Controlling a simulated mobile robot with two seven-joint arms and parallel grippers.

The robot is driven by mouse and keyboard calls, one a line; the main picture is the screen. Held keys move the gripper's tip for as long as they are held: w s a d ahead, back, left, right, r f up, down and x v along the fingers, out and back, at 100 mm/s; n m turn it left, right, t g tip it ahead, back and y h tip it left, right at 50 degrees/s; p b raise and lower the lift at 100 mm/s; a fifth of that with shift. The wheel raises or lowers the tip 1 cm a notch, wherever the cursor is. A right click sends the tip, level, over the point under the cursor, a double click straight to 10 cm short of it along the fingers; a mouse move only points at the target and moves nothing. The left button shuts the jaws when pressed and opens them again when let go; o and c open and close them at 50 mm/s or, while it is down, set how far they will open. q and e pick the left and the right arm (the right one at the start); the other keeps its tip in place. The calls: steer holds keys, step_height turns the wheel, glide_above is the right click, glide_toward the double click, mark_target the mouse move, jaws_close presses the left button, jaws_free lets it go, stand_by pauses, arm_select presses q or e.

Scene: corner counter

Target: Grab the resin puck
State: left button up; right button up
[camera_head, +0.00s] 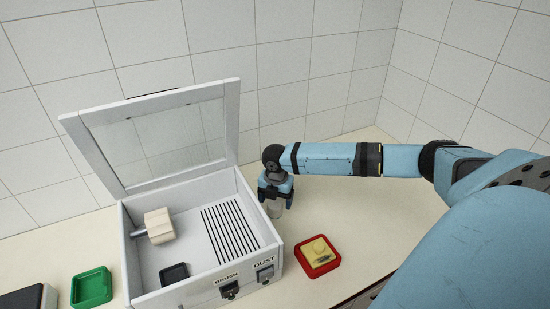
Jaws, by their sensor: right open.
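A small yellowish piece (320,246), which looks like the resin puck, lies in a red tray (309,270) on the counter, right of the white box. A dark mark or small dark item shows at its front side; I cannot tell which. My right gripper (275,203) points down behind and left of the red tray, close to the box's right wall. It is open and apart from the yellowish piece. A pale greyish cylinder (275,210) shows between and below its fingers; I cannot tell whether they touch it. My left gripper is not in view.
The white box (205,285) has its clear-paned lid (160,135) raised, with BRUSH and DUST labels in front. Inside are a cream block (159,226) and a small black tray (174,274). A green tray (91,287) stands left. Counter right of the red tray is clear.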

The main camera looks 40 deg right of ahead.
step_height(320, 180, down, 2)
steer(key=shift+w+f, duration=0.1)
steer(key=shift+f, duration=0.05)
steer(key=c, duration=1)
